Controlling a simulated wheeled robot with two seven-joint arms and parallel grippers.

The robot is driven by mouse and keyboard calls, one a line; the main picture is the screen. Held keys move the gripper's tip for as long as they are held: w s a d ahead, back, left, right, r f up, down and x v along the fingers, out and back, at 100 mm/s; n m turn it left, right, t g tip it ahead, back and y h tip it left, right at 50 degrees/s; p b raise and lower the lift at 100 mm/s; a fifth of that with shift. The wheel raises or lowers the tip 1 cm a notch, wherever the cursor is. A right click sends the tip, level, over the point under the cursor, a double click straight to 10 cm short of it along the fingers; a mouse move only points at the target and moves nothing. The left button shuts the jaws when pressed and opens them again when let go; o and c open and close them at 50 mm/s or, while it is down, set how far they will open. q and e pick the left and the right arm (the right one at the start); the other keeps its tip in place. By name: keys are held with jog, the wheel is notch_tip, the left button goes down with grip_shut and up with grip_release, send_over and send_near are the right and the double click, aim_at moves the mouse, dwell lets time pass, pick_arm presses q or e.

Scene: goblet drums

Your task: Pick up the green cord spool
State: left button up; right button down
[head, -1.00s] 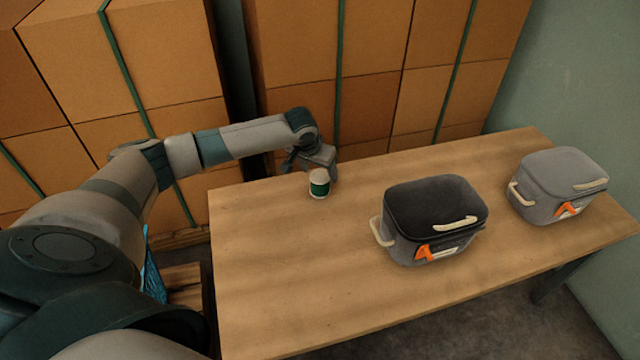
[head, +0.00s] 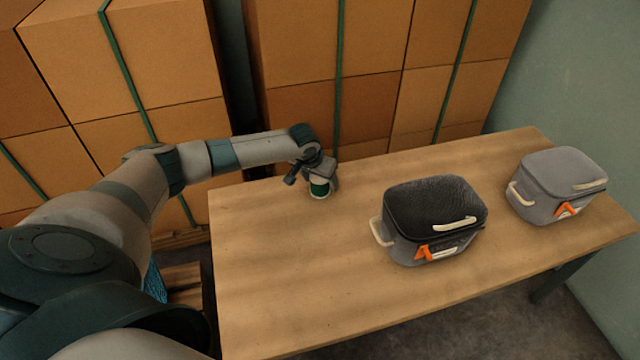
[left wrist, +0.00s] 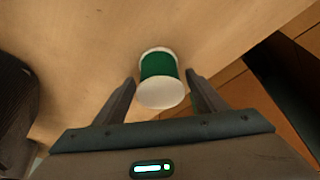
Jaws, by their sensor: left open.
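The green cord spool (head: 319,189) stands upright near the far edge of the table in the head view. It has a green band between white ends, and its top is partly hidden by my gripper. In the left wrist view the spool (left wrist: 159,68) lies between and slightly beyond my two fingertips. My left gripper (head: 318,178) is just above and around the spool in the head view. The left wrist view shows the left gripper (left wrist: 160,78) open, a finger on each side of the spool with gaps between. My right gripper is not in view.
A dark lidded case (head: 436,215) with pale handles and an orange tag stands right of the spool. A similar grey case (head: 557,183) stands farther right. Stacked cartons (head: 380,60) rise behind the wooden table (head: 300,270). The table's front left is clear.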

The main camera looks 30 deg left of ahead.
pick_arm(q)
jog(key=c, duration=0.9)
jog(key=shift+c, duration=0.6)
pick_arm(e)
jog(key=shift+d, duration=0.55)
